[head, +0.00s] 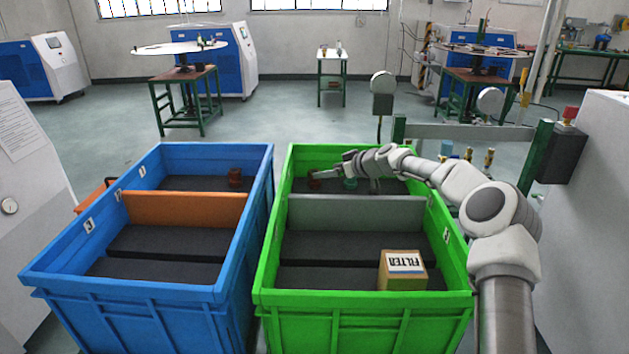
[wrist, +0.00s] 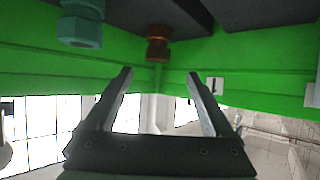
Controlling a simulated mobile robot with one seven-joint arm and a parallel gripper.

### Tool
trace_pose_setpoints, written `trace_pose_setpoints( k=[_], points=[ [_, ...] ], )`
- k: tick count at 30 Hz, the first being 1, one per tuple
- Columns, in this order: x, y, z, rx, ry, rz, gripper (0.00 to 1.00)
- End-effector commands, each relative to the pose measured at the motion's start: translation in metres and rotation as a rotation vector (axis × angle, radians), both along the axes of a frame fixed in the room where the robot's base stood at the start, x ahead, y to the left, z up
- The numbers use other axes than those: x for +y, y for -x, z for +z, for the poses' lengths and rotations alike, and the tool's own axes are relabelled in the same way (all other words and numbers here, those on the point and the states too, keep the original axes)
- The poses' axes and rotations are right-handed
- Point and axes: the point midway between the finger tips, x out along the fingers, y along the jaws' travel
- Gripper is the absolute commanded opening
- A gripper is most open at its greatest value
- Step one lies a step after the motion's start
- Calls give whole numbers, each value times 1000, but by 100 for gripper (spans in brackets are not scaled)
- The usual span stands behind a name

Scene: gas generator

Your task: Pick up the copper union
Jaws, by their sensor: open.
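The copper union (head: 314,184) is a small reddish-brown fitting in the far compartment of the green bin (head: 362,322), near its far left corner. It also shows in the wrist view (wrist: 158,43), at the top centre, resting on the dark floor by the green walls. My gripper (head: 318,174) reaches into that compartment, close to the union in the head view. In the wrist view my gripper (wrist: 160,73) is open and empty, and the union appears past the fingertips, roughly centred between them. No contact shows.
A teal fitting (head: 350,184) sits right of the union and also shows in the wrist view (wrist: 82,22). A grey divider (head: 355,213) crosses the green bin. A FILTER box (head: 402,271) sits in the near compartment. A blue bin (head: 140,310) with another reddish fitting (head: 235,177) stands left.

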Motion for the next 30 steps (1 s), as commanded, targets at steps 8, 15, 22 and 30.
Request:
trace_pose_setpoints(
  k=[8, 15, 22, 30],
  points=[
    [12, -11, -9, 2, -1, 1, 88],
    [21, -23, -19, 4, 0, 2, 88],
    [30, -37, -28, 2, 1, 2, 88],
    [38, -45, -34, 2, 1, 2, 88]
  ],
)
